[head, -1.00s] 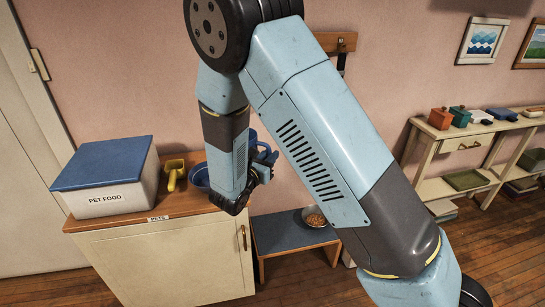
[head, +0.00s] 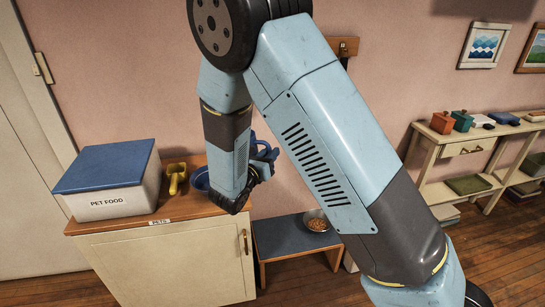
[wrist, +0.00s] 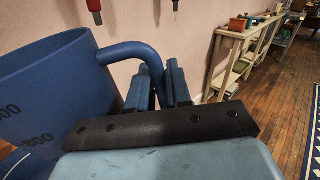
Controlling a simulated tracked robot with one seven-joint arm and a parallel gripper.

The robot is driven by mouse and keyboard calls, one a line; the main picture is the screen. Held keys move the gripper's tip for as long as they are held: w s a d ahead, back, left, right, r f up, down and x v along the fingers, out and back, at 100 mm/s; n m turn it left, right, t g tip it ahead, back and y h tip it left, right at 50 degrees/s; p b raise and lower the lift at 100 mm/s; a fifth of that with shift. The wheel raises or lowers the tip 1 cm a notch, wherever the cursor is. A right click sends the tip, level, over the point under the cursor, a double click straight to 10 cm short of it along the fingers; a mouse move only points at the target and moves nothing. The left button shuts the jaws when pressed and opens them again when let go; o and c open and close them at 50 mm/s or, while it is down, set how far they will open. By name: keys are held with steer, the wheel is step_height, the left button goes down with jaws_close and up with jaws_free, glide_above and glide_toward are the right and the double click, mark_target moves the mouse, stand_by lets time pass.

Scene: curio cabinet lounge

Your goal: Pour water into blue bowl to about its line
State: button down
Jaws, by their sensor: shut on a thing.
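A blue jug with printed numbers (wrist: 50,85) fills the left of the wrist view. It looks tilted, and its handle (wrist: 128,50) runs between my fingers. My gripper (wrist: 158,80) is shut on this handle. In the head view a little of the jug (head: 262,150) shows beside my wrist, above the right end of the cabinet. The blue bowl (head: 200,180) sits on the cabinet top, just left of my forearm, which hides much of it. The bowl's line, its water level and any stream from the jug cannot be seen.
A white pet food box with a blue lid (head: 108,185) and a yellow scoop (head: 175,178) stand left of the bowl on the cabinet (head: 170,262). A low blue bench (head: 280,238) holds a metal bowl of kibble (head: 315,220). Shelves (head: 470,150) stand at the right.

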mark_target(254, 138)
steer(key=shift+a+r+n, duration=0.2)
steer(key=shift+r+n, duration=0.3)
steer(key=shift+r, duration=0.05)
steer(key=shift+w+a+r+n+t, duration=0.15)
steer(key=shift+a+r+n, duration=0.1)
steer(key=shift+r+n, duration=0.25)
steer(key=shift+w+a+r+n+t, duration=0.1)
steer(key=shift+a+r+n+t, duration=0.1)
steer(key=shift+r+n, duration=0.3)
steer(key=shift+w+a+r+n+t, duration=0.25)
steer(key=shift+a+r+n, duration=0.6)
steer(key=shift+n, duration=0.35)
steer(key=shift+w+a+r+n, duration=0.15)
steer(key=shift+a+r+n, duration=0.1)
steer(key=shift+a+n, duration=0.3)
steer(key=shift+w+a+r+n, duration=0.15)
steer(key=shift+a+r+n, duration=0.15)
steer(key=shift+n, duration=0.45)
steer(key=shift+w+a+n+t+y, duration=0.2)
steer(key=shift+a+n+t+y, duration=0.15)
steer(key=shift+a+n, duration=0.4)
steer(key=shift+s+r+n, duration=0.15)
steer(key=shift+n, duration=0.3)
steer(key=shift+w+a+n+t+y, duration=0.15)
steer(key=shift+a+n, duration=0.25)
steer(key=shift+n, duration=0.1)
steer(key=shift+w+a+n+t+y, duration=0.1)
steer(key=shift+w+a+n, duration=0.05)
steer(key=shift+a+n, duration=0.3)
stand_by(1.8)
